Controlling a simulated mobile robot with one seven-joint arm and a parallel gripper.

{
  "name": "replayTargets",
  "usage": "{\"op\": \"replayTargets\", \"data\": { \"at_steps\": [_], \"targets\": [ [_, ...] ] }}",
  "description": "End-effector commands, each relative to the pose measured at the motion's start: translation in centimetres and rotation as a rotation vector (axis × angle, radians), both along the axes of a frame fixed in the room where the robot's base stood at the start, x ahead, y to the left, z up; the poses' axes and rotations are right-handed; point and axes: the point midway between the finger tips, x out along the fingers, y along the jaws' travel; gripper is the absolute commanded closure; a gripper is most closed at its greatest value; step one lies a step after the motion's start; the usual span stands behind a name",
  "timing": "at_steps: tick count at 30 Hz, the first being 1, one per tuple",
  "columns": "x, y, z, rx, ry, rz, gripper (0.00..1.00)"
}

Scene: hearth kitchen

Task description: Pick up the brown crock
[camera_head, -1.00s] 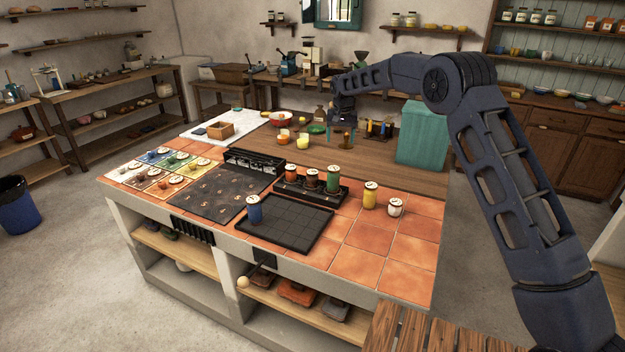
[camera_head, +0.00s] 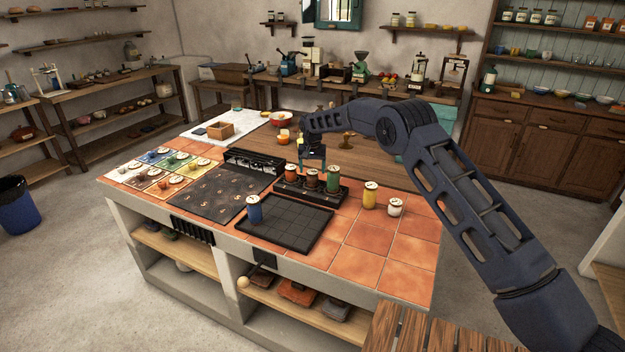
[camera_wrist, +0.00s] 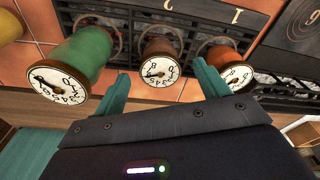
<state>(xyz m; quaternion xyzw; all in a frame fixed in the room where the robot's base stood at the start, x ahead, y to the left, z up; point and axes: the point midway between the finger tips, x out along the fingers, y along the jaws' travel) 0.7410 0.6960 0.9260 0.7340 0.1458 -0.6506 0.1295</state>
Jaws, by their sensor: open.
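The brown crock (camera_head: 311,179) with a white dial lid stands in the middle of a dark rack (camera_head: 295,190), between an orange-brown crock (camera_head: 291,174) and a green crock (camera_head: 333,182). In the wrist view the brown crock (camera_wrist: 160,64) shows between the tips of my open gripper (camera_wrist: 160,75). The green crock (camera_wrist: 75,65) is left of the fingers there and the orange-brown crock (camera_wrist: 222,62) is right. In the head view my gripper (camera_head: 312,164) hangs above and just behind the brown crock, empty. I cannot tell whether the fingers touch anything.
A blue crock (camera_head: 254,210) stands at the corner of a black grid tray (camera_head: 290,225) in front of the rack. A yellow crock (camera_head: 370,195) and a white jar (camera_head: 395,207) stand right on the tiles. The front right tiles are clear.

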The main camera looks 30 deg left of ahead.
Motion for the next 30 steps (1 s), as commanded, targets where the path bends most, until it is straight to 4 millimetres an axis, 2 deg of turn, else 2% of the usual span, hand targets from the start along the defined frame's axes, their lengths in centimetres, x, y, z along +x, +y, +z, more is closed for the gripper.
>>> {"op": "replayTargets", "data": {
  "at_steps": [5, 15, 22, 23, 30],
  "targets": [
    [0.2, 0.1, -1.1, 0.0, 0.0, 0.0, 0.26],
    [0.9, 0.3, -5.1, 0.0, 0.0, 0.0, 0.26],
    [0.9, 0.3, -5.3, 0.001, -0.001, 0.0, 0.26],
    [0.9, 0.3, -5.3, 0.001, -0.001, 0.0, 0.3],
    [0.9, 0.3, -5.2, 0.0, 0.0, 0.0, 0.77]
  ]
}}
